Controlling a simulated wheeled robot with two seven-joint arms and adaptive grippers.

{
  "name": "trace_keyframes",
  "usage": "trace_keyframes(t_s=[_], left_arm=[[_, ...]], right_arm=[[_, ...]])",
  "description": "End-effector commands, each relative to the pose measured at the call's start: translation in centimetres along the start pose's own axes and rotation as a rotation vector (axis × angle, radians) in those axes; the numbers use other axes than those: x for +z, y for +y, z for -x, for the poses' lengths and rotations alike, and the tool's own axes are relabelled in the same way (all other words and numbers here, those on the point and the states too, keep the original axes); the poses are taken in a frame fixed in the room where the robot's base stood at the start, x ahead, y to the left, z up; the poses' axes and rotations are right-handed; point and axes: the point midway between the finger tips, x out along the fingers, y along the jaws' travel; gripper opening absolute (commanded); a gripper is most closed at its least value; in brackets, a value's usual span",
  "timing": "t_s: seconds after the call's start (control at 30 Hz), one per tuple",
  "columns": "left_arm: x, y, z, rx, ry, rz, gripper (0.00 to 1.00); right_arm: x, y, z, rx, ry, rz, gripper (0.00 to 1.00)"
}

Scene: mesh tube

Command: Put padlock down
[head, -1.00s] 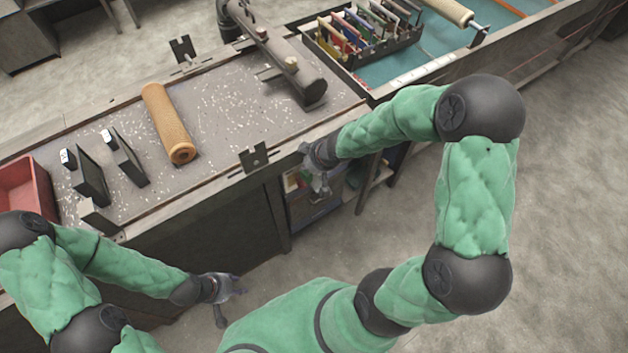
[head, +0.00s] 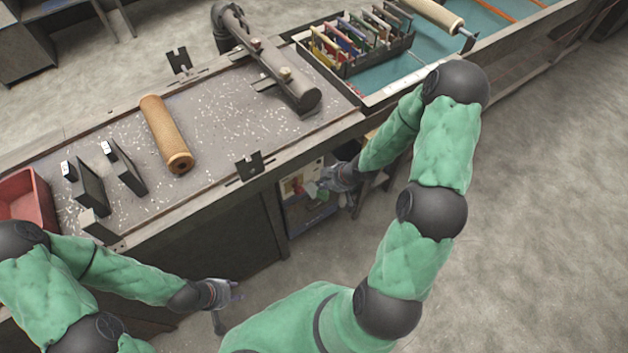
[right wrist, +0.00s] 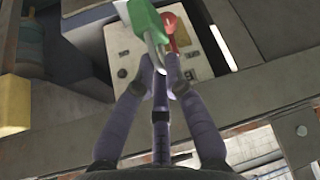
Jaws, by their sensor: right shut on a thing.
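The padlock (right wrist: 144,18) shows in the right wrist view as a green block with a pale metallic part at the fingertips. My right gripper (right wrist: 158,68) is shut on it. The padlock is in front of a pale panel (right wrist: 122,48) with a red handle (right wrist: 178,30) and small buttons; I cannot tell if it touches the handle. In the head view my right gripper (head: 327,184) is low beside the bench front, near the panel. My left gripper (head: 228,296) is open and empty, in front of the bench's lower side.
The bench top (head: 225,110) holds a tan mesh tube (head: 166,134), a dark clamp arm (head: 275,68), black upright blocks (head: 88,186) and a red bin (head: 28,195). A rack of coloured items (head: 350,40) stands at the back. A metal rail (right wrist: 240,95) crosses beneath the panel.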

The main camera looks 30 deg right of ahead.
Motion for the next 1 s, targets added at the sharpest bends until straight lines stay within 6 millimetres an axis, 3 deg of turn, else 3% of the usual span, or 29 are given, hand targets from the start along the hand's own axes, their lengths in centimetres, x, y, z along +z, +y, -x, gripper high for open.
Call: trace_keyframes(t_s=[0.33,0.63,1.0], left_arm=[[0.0,0.2,0.7,0.0,0.0,0.0,0.4],[0.0,0.0,0.1,0.0,0.0,0.0,0.4],[0.0,0.1,0.2,0.0,0.0,0.0,0.4]], right_arm=[[-2.7,3.1,-4.3,-0.001,0.0,0.001,0.0],[-2.9,5.0,-9.2,-0.001,0.0,0.001,0.0],[-3.0,5.9,-11.1,0.0,0.0,-0.001,0.0]])
